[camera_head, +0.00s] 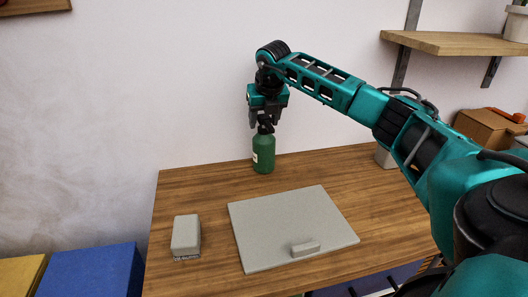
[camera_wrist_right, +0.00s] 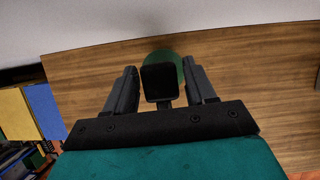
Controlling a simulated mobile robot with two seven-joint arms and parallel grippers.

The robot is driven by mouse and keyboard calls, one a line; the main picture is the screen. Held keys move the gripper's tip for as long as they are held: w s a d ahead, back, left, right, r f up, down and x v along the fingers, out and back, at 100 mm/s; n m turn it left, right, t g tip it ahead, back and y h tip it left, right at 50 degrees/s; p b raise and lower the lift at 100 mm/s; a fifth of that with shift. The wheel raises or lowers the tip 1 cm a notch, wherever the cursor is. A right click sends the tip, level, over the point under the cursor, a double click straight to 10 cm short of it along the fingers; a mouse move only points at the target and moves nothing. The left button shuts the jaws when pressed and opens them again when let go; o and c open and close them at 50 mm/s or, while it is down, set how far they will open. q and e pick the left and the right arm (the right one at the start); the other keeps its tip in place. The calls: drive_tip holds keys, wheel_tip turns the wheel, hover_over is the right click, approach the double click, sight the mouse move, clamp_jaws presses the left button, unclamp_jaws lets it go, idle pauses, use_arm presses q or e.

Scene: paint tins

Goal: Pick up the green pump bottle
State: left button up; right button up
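The green pump bottle (camera_head: 264,153) stands upright near the back edge of the wooden table, with a pale label on its left side and a black pump top. My right gripper (camera_head: 265,122) is directly above it, pointing down, with its fingers on either side of the pump. In the right wrist view the black pump head (camera_wrist_right: 158,83) sits between the spread fingers of my right gripper (camera_wrist_right: 160,70), and part of the green body (camera_wrist_right: 167,57) shows behind it. The fingers look open, with narrow gaps beside the pump. My left gripper is out of view.
A grey board (camera_head: 285,220) with a small grey block (camera_head: 305,248) on it lies mid-table (camera_head: 215,183). A grey-topped brush-like block (camera_head: 186,234) is at left. A wall shelf (camera_head: 455,43) and cardboard box (camera_head: 487,130) are at right. The table left of the bottle is clear.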

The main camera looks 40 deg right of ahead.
clamp_jaws()
drive_tip(key=shift+r, duration=0.25)
idle(0.5)
